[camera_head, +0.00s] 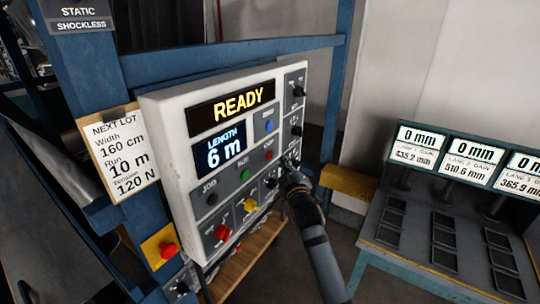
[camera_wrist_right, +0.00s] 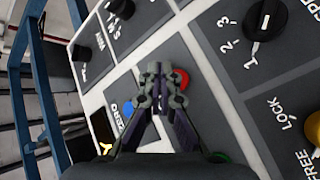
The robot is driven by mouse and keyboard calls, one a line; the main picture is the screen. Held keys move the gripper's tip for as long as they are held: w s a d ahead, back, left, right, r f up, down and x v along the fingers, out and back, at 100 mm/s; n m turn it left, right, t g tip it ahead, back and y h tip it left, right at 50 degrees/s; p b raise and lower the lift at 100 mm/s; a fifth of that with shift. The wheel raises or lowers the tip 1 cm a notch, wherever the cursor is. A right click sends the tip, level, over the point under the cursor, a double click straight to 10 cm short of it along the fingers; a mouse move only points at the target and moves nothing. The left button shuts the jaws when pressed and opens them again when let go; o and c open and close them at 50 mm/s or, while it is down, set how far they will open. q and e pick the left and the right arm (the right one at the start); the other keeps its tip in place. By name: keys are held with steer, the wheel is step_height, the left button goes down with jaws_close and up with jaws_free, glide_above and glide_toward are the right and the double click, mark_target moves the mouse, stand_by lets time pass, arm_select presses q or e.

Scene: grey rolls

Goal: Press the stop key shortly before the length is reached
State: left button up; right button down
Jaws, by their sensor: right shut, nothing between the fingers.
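A pale control panel (camera_head: 165,120) carries a yellow READY display (camera_head: 238,102) and a LENGTH display (camera_head: 221,149) reading 6 m. A small red key (camera_head: 269,155) sits near a green key (camera_head: 244,175); its label is too small to read. The red key shows in the wrist view (camera_wrist_right: 182,79), partly behind my fingers. My right gripper (camera_head: 289,163) is shut and empty, its tips in front of the panel beside the red key in the picture; I cannot tell whether they touch it. My left gripper is not in view.
A card (camera_head: 124,157) on the left reads Run 10 m, Width 160 cm, Tension 120 N. A blue key (camera_wrist_right: 128,108) marked ZERO is close to my fingers. A red mushroom button (camera_head: 168,249) is low left. A bench with 0 mm displays (camera_head: 420,137) stands right.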

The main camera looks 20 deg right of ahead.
steer(key=s+d, duration=0.2)
steer(key=shift+s, duration=0.3)
step_height(320, 180, down, 25)
steer(key=s+m+g+b, duration=0.1)
steer(key=g+b, duration=0.2)
steer(key=g, duration=0.1)
steer(key=s+f+m+g+b, duration=0.15)
steer(key=s+f, duration=0.25)
steer(key=f, duration=0.5)
steer(key=s+d+f+g+y, duration=0.1)
steer(key=s+f+g, duration=0.1)
steer(key=s+f, duration=0.5)
steer(key=s+f+m+g+b, duration=0.1)
steer(key=s+f+g, duration=0.1)
steer(key=f, duration=1)
steer(key=s+f+m+g+b, duration=0.2)
steer(key=s+f+g, duration=0.2)
steer(key=s+f, duration=1.2)
steer(key=s+f+m+g, duration=0.1)
steer(key=s+f, duration=0.3)
steer(key=s, duration=0.7)
steer(key=s+f+m+g+b, duration=0.1)
steer(key=s+f+g, duration=0.2)
steer(key=s, duration=0.9)
steer(key=shift+s+a+f+y, duration=0.25)
steer(key=shift+f+y, duration=0.15)
steer(key=shift+f, duration=0.2)
